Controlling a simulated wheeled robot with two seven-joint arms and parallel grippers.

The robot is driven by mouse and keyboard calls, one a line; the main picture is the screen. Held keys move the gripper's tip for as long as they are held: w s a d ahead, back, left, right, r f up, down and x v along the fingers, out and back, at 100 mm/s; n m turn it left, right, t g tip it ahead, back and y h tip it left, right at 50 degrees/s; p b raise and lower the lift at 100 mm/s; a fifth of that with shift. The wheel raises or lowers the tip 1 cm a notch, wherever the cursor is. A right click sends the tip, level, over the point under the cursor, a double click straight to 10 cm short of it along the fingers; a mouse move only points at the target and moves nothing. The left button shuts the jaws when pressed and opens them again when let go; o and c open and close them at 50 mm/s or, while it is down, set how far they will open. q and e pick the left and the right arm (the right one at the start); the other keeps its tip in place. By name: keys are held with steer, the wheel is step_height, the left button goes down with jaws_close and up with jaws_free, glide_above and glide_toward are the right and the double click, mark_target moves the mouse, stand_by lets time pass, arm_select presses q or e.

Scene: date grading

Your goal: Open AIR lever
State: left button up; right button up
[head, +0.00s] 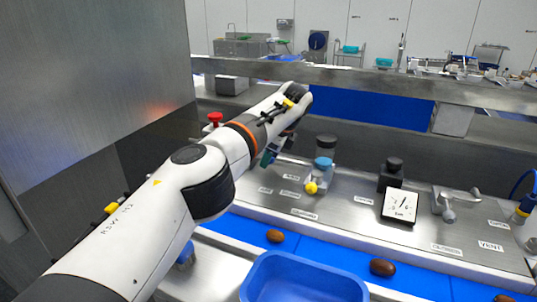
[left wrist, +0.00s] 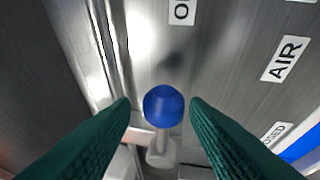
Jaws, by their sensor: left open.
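In the left wrist view a lever with a round blue knob (left wrist: 163,106) stands on a brushed metal panel, its pale stem running down below the knob. An AIR label (left wrist: 286,58) is to its upper right. A label starting with O (left wrist: 182,11) is above, and a partly cut label ending in OSED (left wrist: 277,134) is at lower right. My left gripper (left wrist: 160,108) is open, its green fingers on either side of the knob; contact cannot be told. In the head view my left gripper (head: 268,157) is over the panel, and my arm hides the lever.
The panel (head: 345,195) also carries a yellow-knobbed valve (head: 311,188), a dial gauge (head: 400,206) and a metal lever (head: 450,205). A blue tray (head: 303,264) and several brown dates (head: 382,267) lie in front. A steel wall (head: 95,75) is at left.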

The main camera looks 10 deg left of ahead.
arm_select(q)
steer(key=shift+a+r, duration=0.2)
steer(key=shift+r, duration=0.1)
steer(key=v, duration=1.1)
steer(key=shift+d+r, duration=0.25)
steer(key=shift+d, duration=0.1)
